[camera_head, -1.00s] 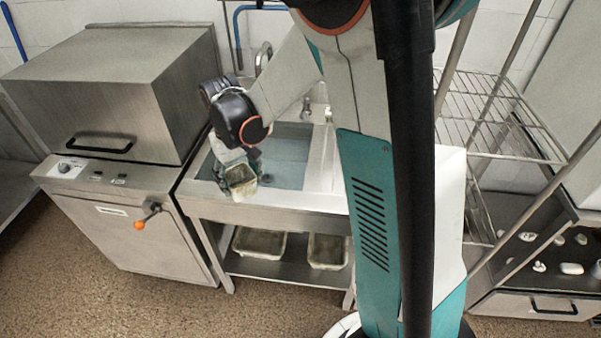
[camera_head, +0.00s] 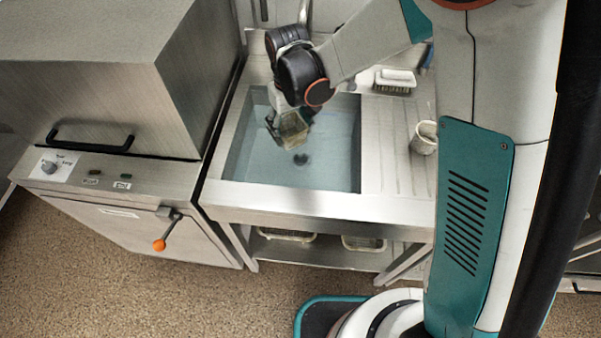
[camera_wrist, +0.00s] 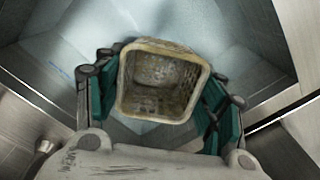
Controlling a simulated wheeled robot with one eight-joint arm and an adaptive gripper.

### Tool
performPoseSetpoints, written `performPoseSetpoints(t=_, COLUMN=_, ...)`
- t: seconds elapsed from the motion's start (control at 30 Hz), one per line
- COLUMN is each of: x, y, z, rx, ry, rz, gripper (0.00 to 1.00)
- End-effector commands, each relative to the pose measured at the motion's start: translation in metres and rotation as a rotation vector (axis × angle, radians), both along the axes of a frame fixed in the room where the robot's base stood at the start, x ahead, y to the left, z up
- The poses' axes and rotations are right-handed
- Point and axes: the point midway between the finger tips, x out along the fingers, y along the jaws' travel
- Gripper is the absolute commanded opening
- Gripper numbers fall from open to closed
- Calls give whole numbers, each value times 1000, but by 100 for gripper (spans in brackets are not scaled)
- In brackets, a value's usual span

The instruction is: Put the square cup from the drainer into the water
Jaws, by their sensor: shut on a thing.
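The square cup (camera_head: 292,129) is perforated and yellowish-brown. My gripper (camera_head: 288,125) is shut on it and holds it over the sink basin, above the water (camera_head: 335,140). In the wrist view the cup (camera_wrist: 160,47) sits between the two green-padded fingers of the gripper (camera_wrist: 158,100), with its open mouth facing the camera. Whether the cup's lower end touches the water I cannot tell. The ribbed drainer (camera_head: 385,165) is to the right of the basin.
Another cup (camera_head: 425,137) stands at the drainer's right side. A brush (camera_head: 395,82) lies at the drainer's back. A steel washer machine (camera_head: 100,100) stands left of the sink. Baskets (camera_head: 285,235) are on the shelf below.

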Motion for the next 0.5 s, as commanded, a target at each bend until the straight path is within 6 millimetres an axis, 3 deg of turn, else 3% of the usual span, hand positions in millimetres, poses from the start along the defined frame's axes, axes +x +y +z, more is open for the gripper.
performPoseSetpoints(t=0.03, x=-7, y=21, z=-9, rx=0, ry=0, rz=46, gripper=47)
performPoseSetpoints(t=0.1, x=-15, y=40, z=-16, rx=0, ry=0, rz=90, gripper=47)
performPoseSetpoints(t=0.2, x=-23, y=58, z=-22, rx=0, ry=0, rz=131, gripper=47)
performPoseSetpoints(t=0.37, x=-27, y=68, z=-35, rx=0, ry=0, rz=156, gripper=47)
performPoseSetpoints(t=0.5, x=-27, y=67, z=-66, rx=0, ry=0, rz=155, gripper=47)
